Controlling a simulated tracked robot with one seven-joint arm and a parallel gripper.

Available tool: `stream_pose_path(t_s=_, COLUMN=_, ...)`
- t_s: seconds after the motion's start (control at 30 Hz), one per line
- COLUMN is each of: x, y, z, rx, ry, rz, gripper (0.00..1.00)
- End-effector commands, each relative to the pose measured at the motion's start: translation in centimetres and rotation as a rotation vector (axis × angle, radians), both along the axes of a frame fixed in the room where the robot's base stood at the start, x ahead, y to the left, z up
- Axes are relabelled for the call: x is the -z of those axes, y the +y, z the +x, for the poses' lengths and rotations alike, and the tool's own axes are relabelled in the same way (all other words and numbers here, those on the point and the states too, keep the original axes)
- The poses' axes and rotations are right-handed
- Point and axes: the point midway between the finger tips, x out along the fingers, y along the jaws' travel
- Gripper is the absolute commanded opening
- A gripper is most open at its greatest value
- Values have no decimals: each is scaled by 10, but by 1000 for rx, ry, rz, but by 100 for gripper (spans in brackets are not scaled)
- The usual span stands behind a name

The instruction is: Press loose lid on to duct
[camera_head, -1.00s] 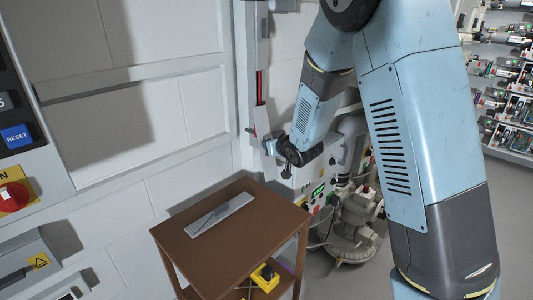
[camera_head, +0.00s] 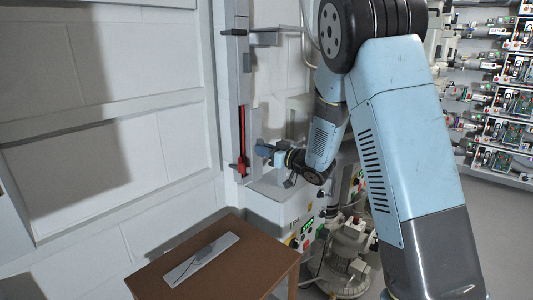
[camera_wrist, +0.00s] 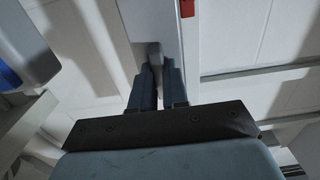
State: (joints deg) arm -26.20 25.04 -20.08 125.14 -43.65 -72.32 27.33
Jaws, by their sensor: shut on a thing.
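The duct (camera_head: 232,60) is a tall, narrow, pale channel standing upright on the white wall. A red strip (camera_head: 241,130) shows in its open lower part. My gripper (camera_head: 263,150) is just right of this part, pointing left at the duct. In the wrist view my gripper (camera_wrist: 159,85) has its two dark fingers close together on a small grey rounded piece (camera_wrist: 155,55), in front of a pale flat panel (camera_wrist: 152,22). I cannot tell whether this piece belongs to the loose lid. The lid's edges are not clear, and its contact with the duct is hidden.
A brown table (camera_head: 250,262) stands front left with a flat grey strip (camera_head: 200,258) on it. A white machine with buttons (camera_head: 290,225) and a grey motor unit (camera_head: 345,258) stand below my arm. Shelves of parts (camera_head: 500,100) are at the right. A bracket (camera_head: 275,37) juts from the wall.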

Motion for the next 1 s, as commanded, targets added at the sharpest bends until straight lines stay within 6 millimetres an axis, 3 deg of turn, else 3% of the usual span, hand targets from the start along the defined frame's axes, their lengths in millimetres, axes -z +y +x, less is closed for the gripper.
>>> stream_pose_path(t_s=0.5, x=0, y=28, z=22, rx=-1, ry=-2, rz=-1, gripper=0)
stream_pose_path(t_s=1.0, x=-1, y=30, z=24, rx=0, ry=-1, rz=-1, gripper=0)
